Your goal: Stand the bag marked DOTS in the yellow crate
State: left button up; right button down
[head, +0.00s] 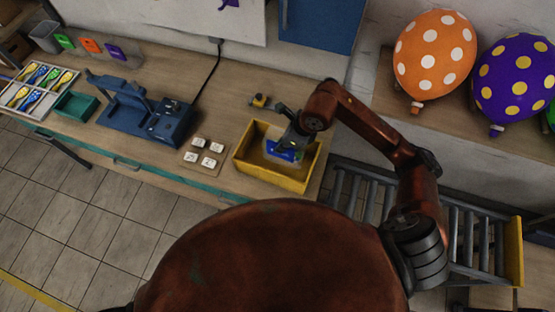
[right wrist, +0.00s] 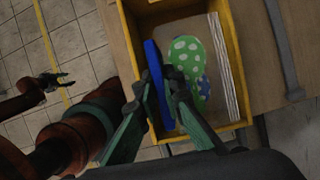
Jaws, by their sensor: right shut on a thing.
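The yellow crate (head: 270,178) stands on the bench near its right end; its rim also shows in the right wrist view (right wrist: 236,60). My right gripper (head: 295,143) reaches into it, shut on a bag (head: 284,153) with a blue part. In the right wrist view the fingers (right wrist: 160,92) straddle the bag's blue strip (right wrist: 156,75), and a green balloon with white dots (right wrist: 186,52) shows beside it. The bag is inside the crate walls; its marking cannot be read and I cannot tell whether it touches the floor. My left gripper (right wrist: 50,80) shows small in the right wrist view.
Left of the crate lies a board with several white tiles (head: 204,152), then a blue press (head: 145,112). A green tray (head: 76,105) and a balloon rack (head: 36,90) are further left. Large dotted balloons (head: 434,55) sit on the right shelf, beyond a roller conveyor (head: 465,245).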

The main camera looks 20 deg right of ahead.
aim_at(282, 158)
jog(key=f, duration=0.4)
jog(key=f+p, duration=0.1)
jog(key=f, duration=0.3)
jog(key=shift+s+d+f, duration=0.1)
jog(key=shift+s+f, duration=0.1)
jog(key=shift+f, duration=0.35)
jog(key=c, duration=2.1)
grip_release()
jog(key=shift+r, duration=0.2)
jog(key=b+v, duration=0.2)
jog(key=v, duration=1)
jog(key=shift+w, duration=0.1)
